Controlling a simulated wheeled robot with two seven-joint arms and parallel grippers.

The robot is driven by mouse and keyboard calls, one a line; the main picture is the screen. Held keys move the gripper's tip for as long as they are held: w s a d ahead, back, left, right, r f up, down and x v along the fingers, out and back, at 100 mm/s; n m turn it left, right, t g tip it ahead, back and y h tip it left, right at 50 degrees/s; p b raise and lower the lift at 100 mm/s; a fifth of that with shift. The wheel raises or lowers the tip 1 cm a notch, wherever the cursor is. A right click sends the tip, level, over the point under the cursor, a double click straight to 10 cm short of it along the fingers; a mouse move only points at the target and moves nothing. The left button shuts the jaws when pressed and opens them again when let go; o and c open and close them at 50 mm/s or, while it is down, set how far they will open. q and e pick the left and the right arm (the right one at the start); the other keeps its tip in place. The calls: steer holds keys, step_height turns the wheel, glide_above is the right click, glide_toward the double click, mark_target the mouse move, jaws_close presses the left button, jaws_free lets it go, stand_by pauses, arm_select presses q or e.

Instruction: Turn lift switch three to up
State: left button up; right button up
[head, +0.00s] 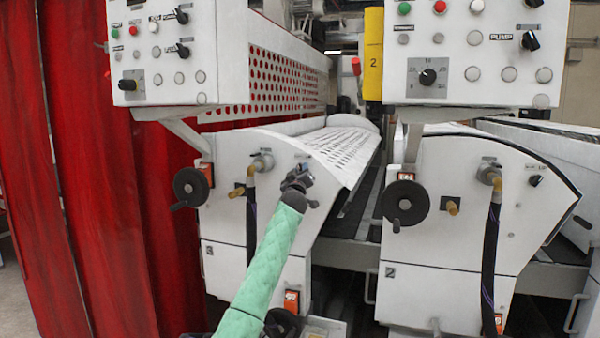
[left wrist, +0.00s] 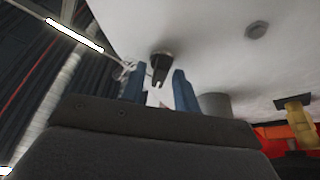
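My left gripper (head: 299,178) is at the right part of the white front panel (head: 225,225) of the left machine unit. In the left wrist view its two blue fingers (left wrist: 158,88) are apart, with nothing between the tips. A small black switch knob (left wrist: 160,62) on the white panel shows just beyond the fingertips, in line with the gap. I cannot tell whether the fingers touch it. In the head view this switch is mostly hidden behind the gripper. A similar black switch (head: 536,180) sits on the right unit, marked 2. My right gripper is not in view.
A black handwheel (head: 190,188) and a brass hose fitting (head: 262,163) with a dark hose stand left of the gripper. Control boxes (head: 165,55) overhang above. A red curtain (head: 95,180) hangs at the left. A dark gap lies between the units.

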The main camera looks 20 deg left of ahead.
arm_select(q)
jaws_close()
